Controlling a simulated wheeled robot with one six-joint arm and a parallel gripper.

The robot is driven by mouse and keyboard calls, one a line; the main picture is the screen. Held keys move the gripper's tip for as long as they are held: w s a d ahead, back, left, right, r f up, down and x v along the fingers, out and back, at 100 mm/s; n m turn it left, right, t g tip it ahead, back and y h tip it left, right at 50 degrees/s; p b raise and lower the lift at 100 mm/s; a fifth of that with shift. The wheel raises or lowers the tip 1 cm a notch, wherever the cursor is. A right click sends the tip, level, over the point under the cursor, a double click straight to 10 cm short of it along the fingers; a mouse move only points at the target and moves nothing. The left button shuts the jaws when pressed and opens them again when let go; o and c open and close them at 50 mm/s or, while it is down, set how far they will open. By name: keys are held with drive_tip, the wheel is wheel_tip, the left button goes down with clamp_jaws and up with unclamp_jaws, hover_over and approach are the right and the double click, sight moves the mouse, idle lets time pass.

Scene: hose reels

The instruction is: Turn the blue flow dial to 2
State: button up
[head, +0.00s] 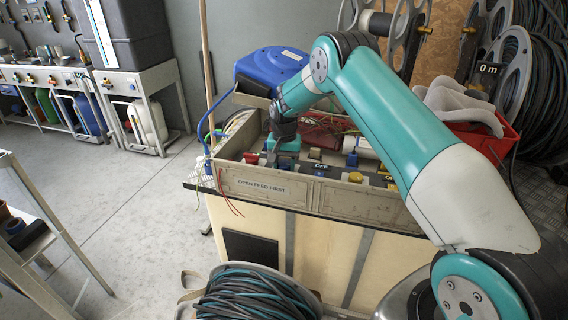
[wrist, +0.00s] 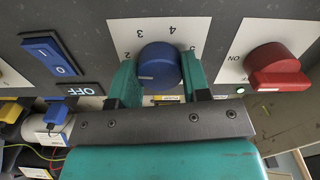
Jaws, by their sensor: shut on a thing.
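The blue flow dial (wrist: 158,62) sits on a white plate (wrist: 120,30) in the wrist view, with printed numbers 2, 3, 4 and 5 showing around its far side. A short white mark lies on the dial's lower left part; the number nearest it is hidden or unreadable. My gripper (wrist: 160,72) has its two teal fingers on either side of the dial and is shut on it. In the head view my gripper (head: 285,146) reaches down into the panel box, and the blue dial is hidden there.
A blue rocker switch (wrist: 50,57) and an OFF label (wrist: 84,89) lie left. The box's front wall (head: 265,187) reads "OPEN FEED FIRST".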

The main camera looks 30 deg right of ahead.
sight(284, 163)
drive_tip(key=shift+m, duration=0.4)
drive_tip(key=o, duration=0.9)
drive_tip(key=shift+o, duration=0.2)
wheel_tip(284, 163, up, 18)
drive_tip(key=shift+f, duration=0.25)
